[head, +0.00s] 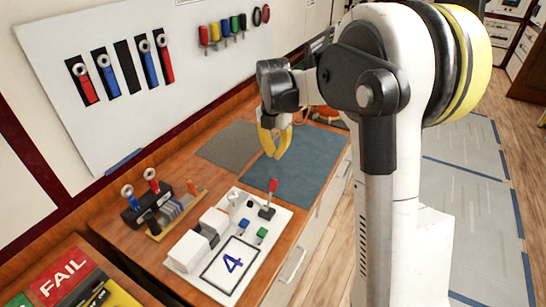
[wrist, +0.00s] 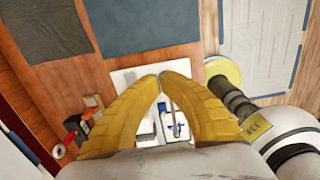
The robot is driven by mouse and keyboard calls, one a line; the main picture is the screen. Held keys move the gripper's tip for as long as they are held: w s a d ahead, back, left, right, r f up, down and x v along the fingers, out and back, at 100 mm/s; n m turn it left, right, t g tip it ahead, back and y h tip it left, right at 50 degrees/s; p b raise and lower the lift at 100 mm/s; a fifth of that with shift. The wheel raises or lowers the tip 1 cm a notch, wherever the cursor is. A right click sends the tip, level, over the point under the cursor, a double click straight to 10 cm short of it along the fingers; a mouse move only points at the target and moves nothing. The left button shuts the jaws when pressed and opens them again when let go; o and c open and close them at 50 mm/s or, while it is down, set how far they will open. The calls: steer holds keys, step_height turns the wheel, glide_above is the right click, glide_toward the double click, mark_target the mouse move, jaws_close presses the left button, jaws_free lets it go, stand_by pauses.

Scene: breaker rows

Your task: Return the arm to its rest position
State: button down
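My gripper (head: 278,155) has yellow fingers and hangs from my white and dark arm, above the mats on the wooden bench in the head view. In the wrist view, the fingertips of my gripper (wrist: 160,76) meet, and nothing is seen held between them. The white board (head: 190,278) with a red-handled lever (head: 271,187), a blue button, a green button and a "4" card lies on the bench below and apart from the gripper. In the wrist view, the fingers partly hide this board (wrist: 122,76).
A wall panel (head: 55,45) holds several tools and coloured handles at the back left. A dark tool block (head: 135,212) stands left of the board. A red FAIL sign (head: 65,276) is at the lower left. A blue-grey mat (head: 310,170) and a grey mat (head: 228,143) are bare.

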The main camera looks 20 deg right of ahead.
steer(key=shift+s, duration=0.1)
stand_by(0.3)
steer(key=s+a+r+m+t+b, duration=0.35)
steer(key=s+a+m, duration=0.35)
steer(key=s+m, duration=0.5)
steer(key=s+a+f+m+t+b, duration=0.1)
steer(key=s+a+f+m+b, duration=0.1)
steer(key=s+m, duration=0.4)
steer(key=s+a+f+m+t+b, duration=0.1)
steer(key=s+f+m+t+b, duration=0.1)
steer(key=s+m, duration=0.4)
steer(key=shift+a+f+m, duration=0.3)
steer(key=shift+a+m, duration=0.1)
steer(key=shift+m, duration=0.1)
